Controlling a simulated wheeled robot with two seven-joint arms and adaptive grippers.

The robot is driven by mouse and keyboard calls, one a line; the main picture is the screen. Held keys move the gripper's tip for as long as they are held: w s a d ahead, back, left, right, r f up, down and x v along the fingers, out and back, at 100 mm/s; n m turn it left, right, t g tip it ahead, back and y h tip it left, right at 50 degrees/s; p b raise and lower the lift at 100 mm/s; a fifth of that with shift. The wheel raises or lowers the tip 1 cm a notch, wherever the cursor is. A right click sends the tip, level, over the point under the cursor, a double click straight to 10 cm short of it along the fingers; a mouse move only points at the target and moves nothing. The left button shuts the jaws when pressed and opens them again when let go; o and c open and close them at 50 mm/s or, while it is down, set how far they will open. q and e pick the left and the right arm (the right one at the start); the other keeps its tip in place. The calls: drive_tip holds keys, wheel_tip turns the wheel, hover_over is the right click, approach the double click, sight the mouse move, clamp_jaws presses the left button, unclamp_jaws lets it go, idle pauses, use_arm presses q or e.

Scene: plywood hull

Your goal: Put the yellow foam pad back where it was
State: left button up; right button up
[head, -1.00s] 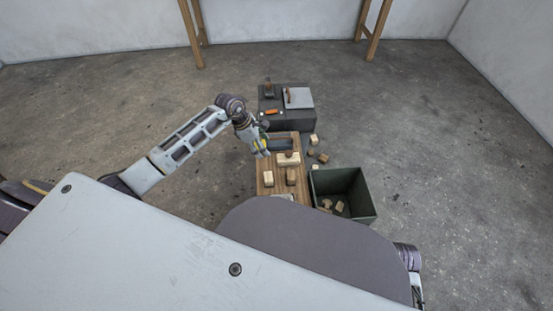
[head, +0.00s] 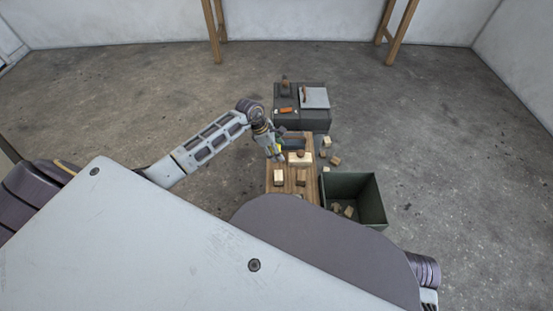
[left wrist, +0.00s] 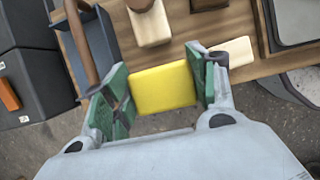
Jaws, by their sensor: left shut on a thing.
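The yellow foam pad (left wrist: 164,88) sits between the green-padded fingers of my left gripper (left wrist: 163,90) in the left wrist view. The gripper is shut on its two sides. In the head view my left gripper (head: 277,155) is over the left side of the wooden bench top (head: 271,191), beside a pale block with a brown knob (head: 299,158); the pad is mostly hidden there. The pad's height above the wood is hard to tell. My right gripper is not in view.
A blue-grey tray with a brown handle (left wrist: 101,38) lies near the gripper. Other blocks (head: 278,176) stand on the wood. A dark box (head: 300,122) is behind, a green bin (head: 377,200) with blocks at right. Loose blocks (head: 335,160) lie on the floor.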

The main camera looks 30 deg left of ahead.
use_arm(q)
drive_tip(key=shift+f, duration=0.75)
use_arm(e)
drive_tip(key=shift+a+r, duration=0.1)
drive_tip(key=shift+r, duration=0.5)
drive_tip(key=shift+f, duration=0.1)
use_arm(q)
drive_tip(key=shift+f, duration=0.5)
wheel_tip(320, 180, down, 2)
drive_tip(key=shift+f+b, duration=0.25)
drive_tip(key=shift+b, duration=0.4)
drive_tip(key=shift+f, duration=0.25)
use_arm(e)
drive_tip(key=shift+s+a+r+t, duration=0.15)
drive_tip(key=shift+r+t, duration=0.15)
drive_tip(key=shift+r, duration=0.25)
